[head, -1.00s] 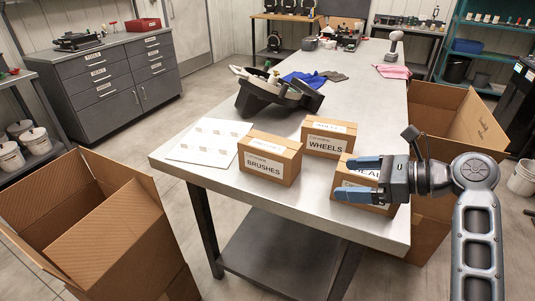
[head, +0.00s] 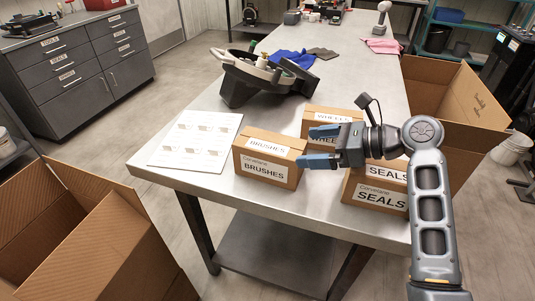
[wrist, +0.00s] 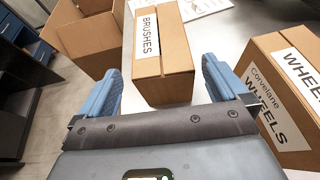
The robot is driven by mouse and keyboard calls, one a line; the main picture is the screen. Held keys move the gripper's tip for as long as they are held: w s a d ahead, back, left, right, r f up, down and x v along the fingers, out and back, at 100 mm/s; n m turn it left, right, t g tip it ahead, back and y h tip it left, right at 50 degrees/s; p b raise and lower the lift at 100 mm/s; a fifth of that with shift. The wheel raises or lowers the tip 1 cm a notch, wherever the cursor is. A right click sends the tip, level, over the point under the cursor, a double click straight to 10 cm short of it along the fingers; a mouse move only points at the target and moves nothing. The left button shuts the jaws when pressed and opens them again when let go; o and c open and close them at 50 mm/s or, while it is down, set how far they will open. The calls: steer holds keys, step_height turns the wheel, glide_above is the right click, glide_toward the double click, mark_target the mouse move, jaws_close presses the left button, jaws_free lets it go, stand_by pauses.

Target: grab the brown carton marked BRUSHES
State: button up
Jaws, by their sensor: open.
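The brown carton marked BRUSHES (head: 268,160) stands on the near part of the metal table, with white labels on its top and front. In the wrist view the BRUSHES carton (wrist: 160,60) lies just ahead, between the lines of the two fingers. My gripper (head: 318,146) is open, with its blue fingers pointing left toward the carton's right end. In the wrist view my gripper (wrist: 160,85) shows its fingers spread on either side of the carton's near end. Nothing is held. Whether the fingertips overlap the carton's sides is hard to tell.
The WHEELS carton (head: 330,116) stands behind my gripper and the SEALS carton (head: 376,190) below my wrist, both close. A printed sheet (head: 196,140) lies left of the carton. A black part (head: 262,82) sits farther back. Open boxes (head: 90,235) flank the table (head: 225,195).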

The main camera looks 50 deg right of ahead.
mark_target(285, 147)
steer(key=shift+p+x, duration=0.3)
steer(key=shift+x, duration=4.05)
steer(key=c, duration=1)
steer(key=shift+c, duration=0.7)
steer(key=shift+d+r, duration=0.1)
steer(key=shift+r, duration=0.05)
